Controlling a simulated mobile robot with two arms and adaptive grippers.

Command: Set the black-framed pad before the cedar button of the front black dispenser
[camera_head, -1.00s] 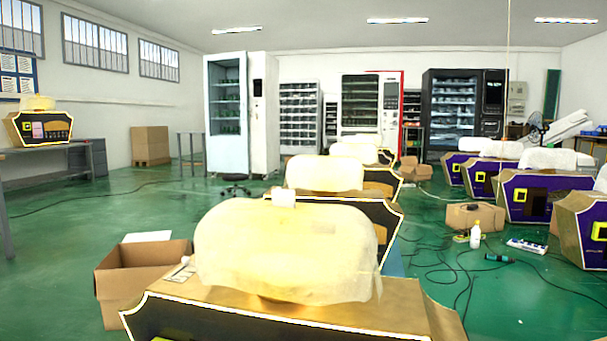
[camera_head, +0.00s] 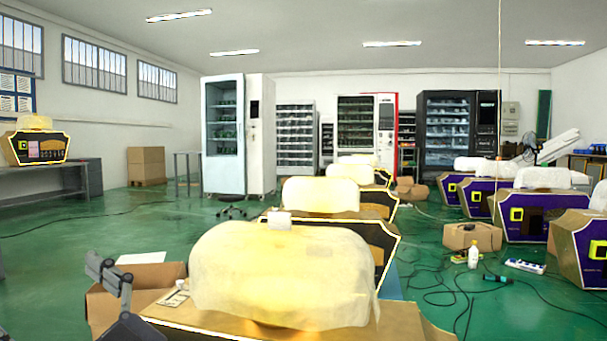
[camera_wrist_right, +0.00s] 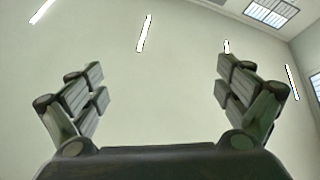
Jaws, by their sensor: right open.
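The nearest black dispenser (camera_head: 405,325) stands at the bottom of the head view. I see its tan top and a pale wrapped cover (camera_head: 280,275); its front face and the cedar button are out of view. I cannot make out the black-framed pad in either view. My left gripper (camera_head: 108,272) shows in part at the lower left, raised left of this dispenser; whether its jaws are open is unclear. My right gripper (camera_wrist_right: 162,85) is open and empty in the right wrist view, facing a pale wall and ceiling lights. It is not in the head view.
More black dispensers (camera_head: 345,230) stand in a row behind. An open carton (camera_head: 100,305) is left of the nearest one, with a small flat pale item (camera_head: 172,298) beside it. Purple dispensers (camera_head: 525,215) and cables lie right. Green floor at left is mostly clear.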

